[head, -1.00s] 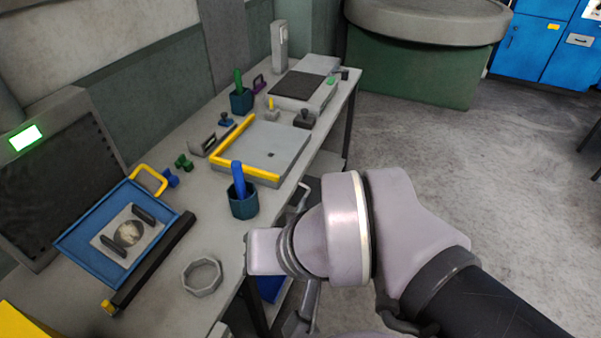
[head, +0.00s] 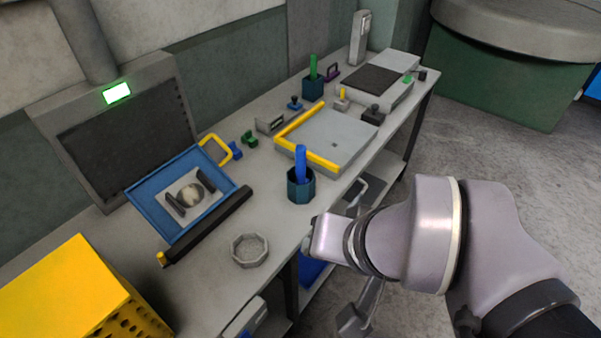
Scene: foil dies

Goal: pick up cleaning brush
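A blue upright handle (head: 300,164) stands in a dark teal cup (head: 301,188) near the bench's front edge. A green upright handle (head: 313,67) stands in a similar cup (head: 313,88) farther back. Their lower ends are hidden in the cups, so I cannot tell which is the cleaning brush. My arm's wrist is in front of the bench edge, right of and below the blue handle and apart from it. A grey part below the wrist, seemingly my gripper (head: 354,316), hangs low beside the bench; its fingers cannot be made out.
The grey bench (head: 205,262) holds a blue tray (head: 215,213) with a black bar along its front, an octagonal dish (head: 250,250), and a grey plate with a yellow L-shaped edge (head: 308,156). A yellow perforated box (head: 75,290) is at lower left. Open floor lies to the right.

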